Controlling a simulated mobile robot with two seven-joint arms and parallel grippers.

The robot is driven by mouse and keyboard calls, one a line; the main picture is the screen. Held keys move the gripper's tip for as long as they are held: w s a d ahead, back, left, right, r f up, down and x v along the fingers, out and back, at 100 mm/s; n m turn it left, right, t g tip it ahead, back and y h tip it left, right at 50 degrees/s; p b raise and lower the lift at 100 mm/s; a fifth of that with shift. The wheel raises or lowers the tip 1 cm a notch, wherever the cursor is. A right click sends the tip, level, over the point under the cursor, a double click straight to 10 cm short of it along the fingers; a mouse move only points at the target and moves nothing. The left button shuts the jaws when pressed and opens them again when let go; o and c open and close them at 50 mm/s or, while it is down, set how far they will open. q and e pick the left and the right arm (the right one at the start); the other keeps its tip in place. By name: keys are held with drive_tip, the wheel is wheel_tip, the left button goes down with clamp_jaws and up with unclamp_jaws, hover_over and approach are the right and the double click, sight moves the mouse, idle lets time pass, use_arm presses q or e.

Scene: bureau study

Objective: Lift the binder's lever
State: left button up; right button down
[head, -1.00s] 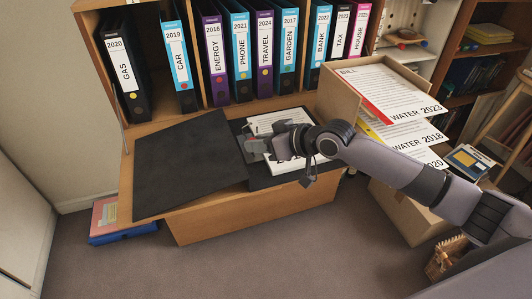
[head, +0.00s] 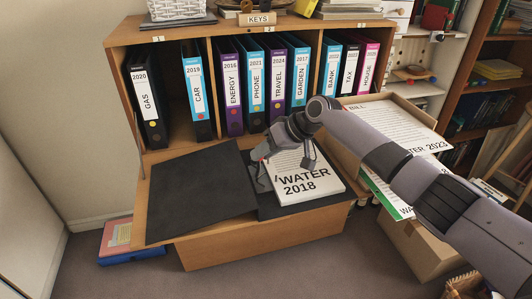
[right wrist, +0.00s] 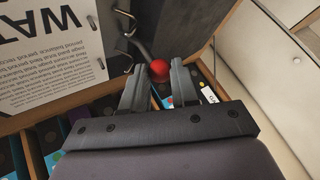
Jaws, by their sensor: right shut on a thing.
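The black binder (head: 198,190) lies open on the wooden desk surface, its bare cover to the left. A stack of white paper titled WATER 2018 (head: 312,184) lies on its right part. My right gripper (head: 262,178) is at the stack's left edge, by the binder's middle, and hides much of the mechanism in the head view. In the right wrist view, the lever's red ball knob (right wrist: 160,71) sits between the fingertips of the right gripper (right wrist: 159,82), which is shut on the lever. Metal rings (right wrist: 126,52) show beside the paper. My left gripper is not in view.
A cardboard box (head: 420,250) with WATER 2023 papers (head: 395,122) stands at the right, partly behind my arm. Pink and blue folders (head: 118,236) lie on the floor at the left.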

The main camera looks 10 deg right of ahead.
drive_tip(key=shift+w, duration=0.1)
idle(0.4)
drive_tip(key=c, duration=1.1)
unclamp_jaws()
drive_tip(key=shift+f, duration=0.1)
drive_tip(key=shift+c, duration=0.2)
drive_tip(key=v, duration=0.7)
